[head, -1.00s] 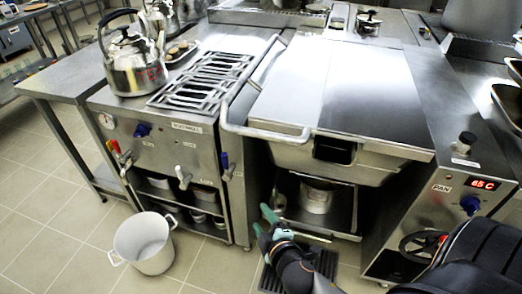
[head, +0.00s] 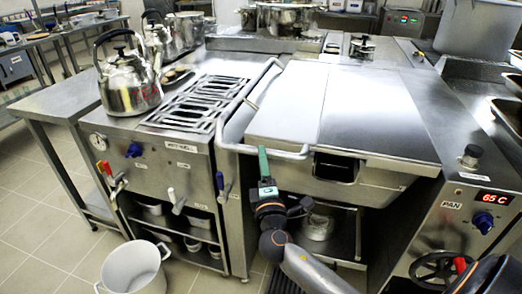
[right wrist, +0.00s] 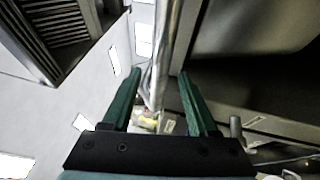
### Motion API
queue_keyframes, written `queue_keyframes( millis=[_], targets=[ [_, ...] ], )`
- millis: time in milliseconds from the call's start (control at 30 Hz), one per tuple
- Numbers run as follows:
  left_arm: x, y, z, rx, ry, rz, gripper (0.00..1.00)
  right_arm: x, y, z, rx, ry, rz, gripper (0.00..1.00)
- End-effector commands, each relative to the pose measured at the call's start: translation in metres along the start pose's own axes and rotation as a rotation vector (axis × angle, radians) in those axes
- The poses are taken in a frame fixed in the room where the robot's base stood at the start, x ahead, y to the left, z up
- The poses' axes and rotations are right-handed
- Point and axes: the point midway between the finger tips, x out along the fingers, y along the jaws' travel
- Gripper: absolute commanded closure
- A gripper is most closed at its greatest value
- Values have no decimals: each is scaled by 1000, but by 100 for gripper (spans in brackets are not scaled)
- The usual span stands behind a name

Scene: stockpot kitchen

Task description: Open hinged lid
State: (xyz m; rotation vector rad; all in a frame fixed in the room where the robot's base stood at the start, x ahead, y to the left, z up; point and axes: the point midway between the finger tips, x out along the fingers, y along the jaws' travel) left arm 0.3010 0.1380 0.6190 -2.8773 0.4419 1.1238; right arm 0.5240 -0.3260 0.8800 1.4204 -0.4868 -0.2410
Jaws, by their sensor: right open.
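The hinged lid (head: 335,105) is a flat, shiny steel cover lying closed on the pan unit in the head view. A tubular bar handle (head: 262,148) runs along its front left and bends back along its left side. My right gripper (head: 263,163), with green fingers, is upright just below the front stretch of this bar. In the right wrist view the open fingers (right wrist: 165,88) point forward, with a steel bar (right wrist: 163,50) lying between and beyond them. I cannot tell whether they touch it. My left gripper is not in view.
A kettle (head: 128,82) stands on the range at left beside the grates (head: 200,103). A white pot (head: 133,270) stands on the floor at front left. The pan's control panel, with a red display (head: 494,199) and handwheel (head: 436,267), is at right.

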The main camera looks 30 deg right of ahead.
Motion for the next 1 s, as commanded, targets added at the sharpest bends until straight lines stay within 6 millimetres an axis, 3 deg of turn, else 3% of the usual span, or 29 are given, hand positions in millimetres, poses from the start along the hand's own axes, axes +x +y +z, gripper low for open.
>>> queue_keyframes(
  millis=[100, 233, 633, 1000],
  targets=[
    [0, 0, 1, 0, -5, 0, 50, 20, 1, 0, 0, 0, 1, 41],
    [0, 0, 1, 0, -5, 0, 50, 34, 0, 0, 0, 1, -1, 41],
    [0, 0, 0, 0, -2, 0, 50, 40, -1, 0, 1, 2, -2, 41],
    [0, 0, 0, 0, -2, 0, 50, 40, -1, 0, 1, 2, -2, 82]
  ],
)
